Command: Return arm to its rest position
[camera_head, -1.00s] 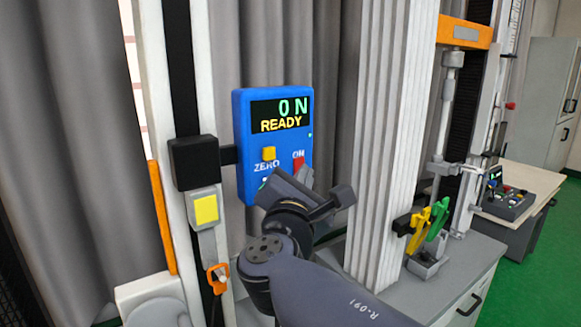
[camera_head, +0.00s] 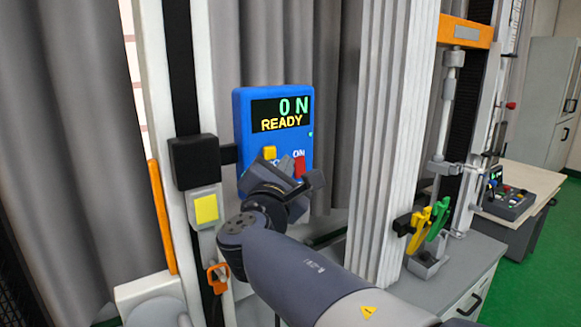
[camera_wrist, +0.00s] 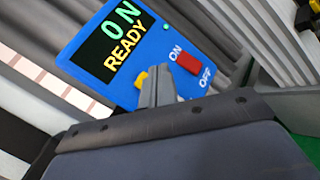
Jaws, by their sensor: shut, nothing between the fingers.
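My gripper (camera_head: 285,165) is in front of the lower part of a blue display box and covers its lower labels. Its fingers are shut with nothing between them; they also show in the wrist view (camera_wrist: 157,86). My arm reaches in from the lower right, bent at the wrist. The blue display box (camera_head: 241,130) reads "0 N" and "READY" and fills the upper middle of the wrist view (camera_wrist: 140,85). A red switch (camera_wrist: 188,63) sits between the labels ON and OFF, just right of the fingers. A yellow button (camera_head: 269,152) is left of it.
A white column (camera_head: 385,150) stands right of the box. A post left of the box carries a black block (camera_head: 195,162) and a yellow square (camera_head: 206,208). Yellow and green handled tools (camera_head: 428,222) stand on the grey bench (camera_head: 470,262). A grey curtain hangs behind.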

